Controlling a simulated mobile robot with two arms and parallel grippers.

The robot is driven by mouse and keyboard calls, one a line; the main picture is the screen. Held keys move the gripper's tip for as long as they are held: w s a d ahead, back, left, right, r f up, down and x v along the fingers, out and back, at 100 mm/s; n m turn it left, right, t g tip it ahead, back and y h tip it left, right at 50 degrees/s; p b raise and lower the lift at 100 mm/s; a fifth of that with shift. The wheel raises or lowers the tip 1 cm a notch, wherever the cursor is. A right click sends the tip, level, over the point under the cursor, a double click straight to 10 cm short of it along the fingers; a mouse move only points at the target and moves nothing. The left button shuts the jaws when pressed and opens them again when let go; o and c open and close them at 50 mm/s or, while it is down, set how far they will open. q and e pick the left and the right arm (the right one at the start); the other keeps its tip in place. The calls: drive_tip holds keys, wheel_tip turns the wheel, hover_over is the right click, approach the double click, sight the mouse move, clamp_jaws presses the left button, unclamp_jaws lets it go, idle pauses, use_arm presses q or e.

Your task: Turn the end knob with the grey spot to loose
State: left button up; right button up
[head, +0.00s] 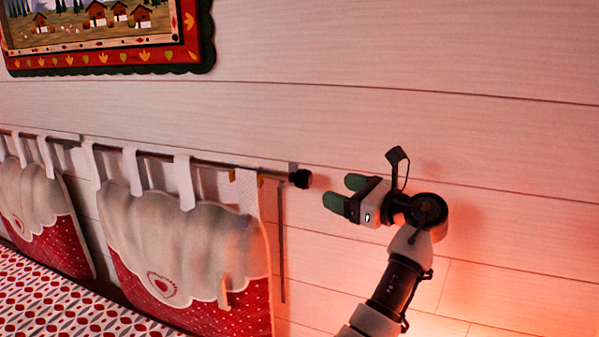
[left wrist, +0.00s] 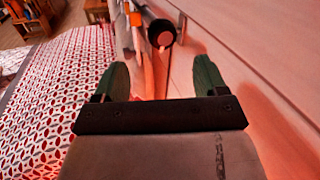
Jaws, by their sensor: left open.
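The black end knob (head: 300,178) sits on the right end of a thin metal rod (head: 215,163) that runs along the wall. In the left wrist view the knob (left wrist: 154,26) shows its end face, with a lighter spot on it. My left gripper (head: 343,192) is open and empty, its green fingers pointing left toward the knob, with a small gap between. In the left wrist view the knob lies beyond and between the two fingertips of the gripper (left wrist: 161,72), not touching them. My right gripper is not in view.
Red and white fabric hangings (head: 190,250) hang from the rod by white loops. A thin dark stick (head: 282,250) hangs down near the knob. A framed picture (head: 105,58) is on the wall above. A patterned red and white cover (head: 60,300) lies below. The wall right of the knob is bare.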

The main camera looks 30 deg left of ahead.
sight(309, 179)
use_arm(q)
drive_tip(key=a+p, duration=0.1)
drive_tip(key=a, duration=0.2)
drive_tip(key=a+p, duration=0.1)
drive_tip(key=a, duration=0.2)
drive_tip(key=w+a+p, duration=0.1)
drive_tip(key=a, duration=0.2)
drive_tip(key=shift+w+a+f, duration=0.15)
drive_tip(key=shift+a+f, duration=0.05)
drive_tip(key=shift+a, duration=0.45)
drive_tip(key=c, duration=0.9)
